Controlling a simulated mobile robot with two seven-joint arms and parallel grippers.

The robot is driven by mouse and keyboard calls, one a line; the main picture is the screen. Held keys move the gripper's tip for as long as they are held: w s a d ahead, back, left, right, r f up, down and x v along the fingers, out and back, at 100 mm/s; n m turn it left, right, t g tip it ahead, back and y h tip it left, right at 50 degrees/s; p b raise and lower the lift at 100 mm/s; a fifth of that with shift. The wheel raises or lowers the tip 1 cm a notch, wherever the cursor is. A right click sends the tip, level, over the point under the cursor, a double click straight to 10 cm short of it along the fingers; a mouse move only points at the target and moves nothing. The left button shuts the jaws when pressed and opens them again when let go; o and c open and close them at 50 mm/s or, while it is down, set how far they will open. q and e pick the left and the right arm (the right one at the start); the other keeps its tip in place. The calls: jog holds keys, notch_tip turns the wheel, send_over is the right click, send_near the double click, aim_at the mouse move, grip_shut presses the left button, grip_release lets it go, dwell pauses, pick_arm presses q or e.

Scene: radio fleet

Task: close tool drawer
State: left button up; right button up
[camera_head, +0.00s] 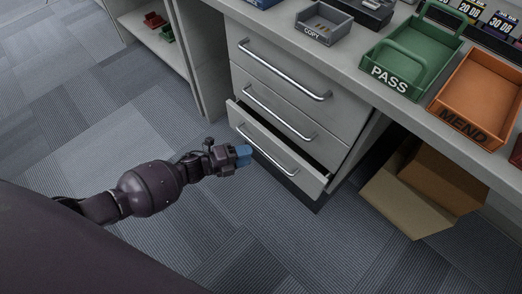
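The drawer unit (292,62) stands under the bench with several stacked drawers, each with a long metal bar handle. The bottom drawer (295,176) is pulled part way out, with a dark gap showing above its front. The drawers above it look shut. My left gripper (244,154) with blue fingertips is close to the left part of the bottom drawer's front, near the left end of its handle (267,151). I cannot tell whether it touches the drawer, or how far apart its fingers are. My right gripper is out of view.
On the bench are a grey COPY tray (320,36), a green PASS tray (378,71) and an orange MEND tray (455,119). An open cardboard box (408,204) lies on the floor to the right. The carpet in front of the drawers is clear.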

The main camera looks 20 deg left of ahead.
aim_at(261, 151)
pick_arm(q)
jog(key=shift+b+x, duration=0.5)
jog(key=shift+x, duration=2.1)
grip_shut()
